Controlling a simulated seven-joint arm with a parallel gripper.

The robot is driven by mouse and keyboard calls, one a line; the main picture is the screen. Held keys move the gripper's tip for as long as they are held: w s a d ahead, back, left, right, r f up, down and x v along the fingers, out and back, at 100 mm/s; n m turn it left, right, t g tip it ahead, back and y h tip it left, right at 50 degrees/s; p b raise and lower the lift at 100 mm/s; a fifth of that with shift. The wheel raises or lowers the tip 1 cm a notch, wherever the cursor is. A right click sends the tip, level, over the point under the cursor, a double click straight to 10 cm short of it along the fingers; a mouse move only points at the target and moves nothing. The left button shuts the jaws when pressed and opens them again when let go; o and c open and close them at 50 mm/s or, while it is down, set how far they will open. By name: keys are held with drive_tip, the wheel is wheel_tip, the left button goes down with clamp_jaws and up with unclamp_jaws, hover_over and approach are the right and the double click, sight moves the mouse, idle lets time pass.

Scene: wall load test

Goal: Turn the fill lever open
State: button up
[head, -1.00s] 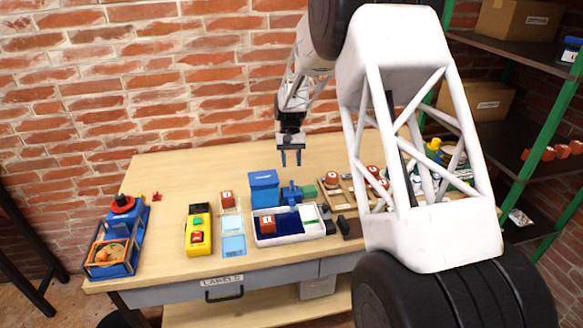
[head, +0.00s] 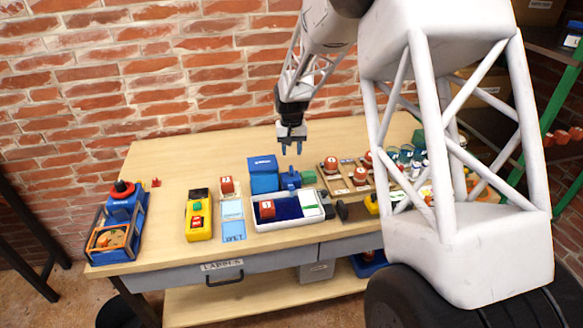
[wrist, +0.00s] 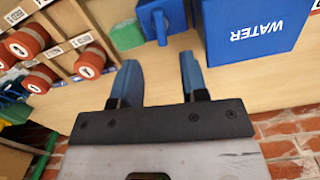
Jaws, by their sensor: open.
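A blue box marked WATER (head: 264,174) stands on the table; the wrist view shows it at the upper right (wrist: 250,25). Beside it is a small blue fitting with a narrow bar (head: 290,179), which looks like the fill lever. In the wrist view this fitting (wrist: 160,15) is at the top, beyond the fingers and partly cut off by the frame edge. My gripper (head: 291,150) is above the table behind the box and fitting, fingers pointing down. Its two blue fingers (wrist: 159,62) are apart with nothing between them.
A white tray with blue lining (head: 285,222) lies in front of the box. A green block (head: 308,177) is right of the fitting. A wooden rack with red knobs (head: 333,187) stands farther right. A yellow button box (head: 199,215) is at left.

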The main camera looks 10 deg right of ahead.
sight(292, 169)
drive_tip(key=shift+s+t, duration=0.2)
drive_tip(key=shift+t, duration=0.1)
drive_tip(key=shift+f, duration=3.85)
clamp_jaws()
